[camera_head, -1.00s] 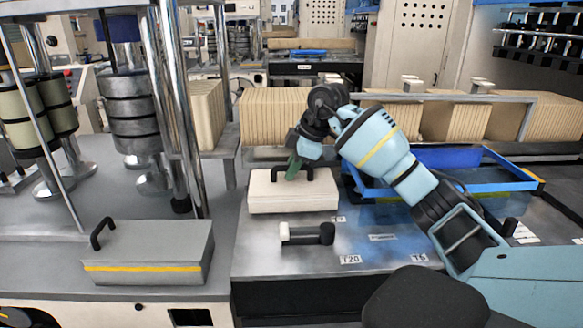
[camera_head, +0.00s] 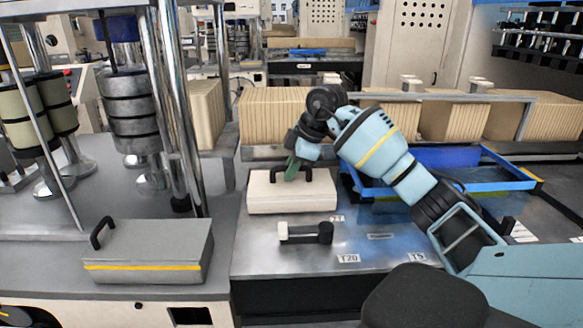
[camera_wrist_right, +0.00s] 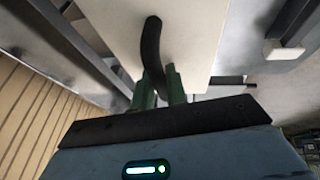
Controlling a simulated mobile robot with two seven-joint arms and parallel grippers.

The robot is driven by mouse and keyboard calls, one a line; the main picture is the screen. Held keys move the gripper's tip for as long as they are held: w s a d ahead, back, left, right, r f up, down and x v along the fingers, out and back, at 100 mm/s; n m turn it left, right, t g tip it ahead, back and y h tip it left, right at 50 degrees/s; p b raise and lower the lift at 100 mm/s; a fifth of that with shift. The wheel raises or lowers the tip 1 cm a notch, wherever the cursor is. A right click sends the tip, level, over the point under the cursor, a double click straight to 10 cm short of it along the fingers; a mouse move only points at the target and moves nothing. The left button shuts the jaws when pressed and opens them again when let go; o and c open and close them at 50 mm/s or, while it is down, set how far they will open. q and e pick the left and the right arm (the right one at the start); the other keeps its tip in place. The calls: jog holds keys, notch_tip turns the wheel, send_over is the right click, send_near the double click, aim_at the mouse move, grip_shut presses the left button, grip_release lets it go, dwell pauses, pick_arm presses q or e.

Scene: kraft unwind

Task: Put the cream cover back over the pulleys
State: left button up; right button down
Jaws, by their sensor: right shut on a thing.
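The cream cover (camera_head: 290,197) is a box with a black handle (camera_head: 276,174) on top. It sits on the metal bench at the middle of the head view, and its pale face fills the top of the right wrist view (camera_wrist_right: 195,35). My right gripper (camera_head: 292,171) comes from above with green fingers. It is shut on the cover's black handle, which shows between the fingers in the wrist view (camera_wrist_right: 152,55). What lies under the cover is hidden, and I cannot make out the pulleys. My left gripper is not in view.
A black tool with a white end (camera_head: 305,233) lies just in front of the cover. A grey box with a yellow stripe (camera_head: 148,252) stands at the left. A blue tray (camera_head: 440,158) is at the right behind my arm. Tan stacks (camera_head: 272,117) line the back.

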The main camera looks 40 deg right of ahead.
dwell(0.5)
jog(key=c, duration=1.3)
grip_release()
jog(key=shift+f, duration=0.1)
jog(key=v, duration=0.8)
jog(key=shift+a+f, duration=0.1)
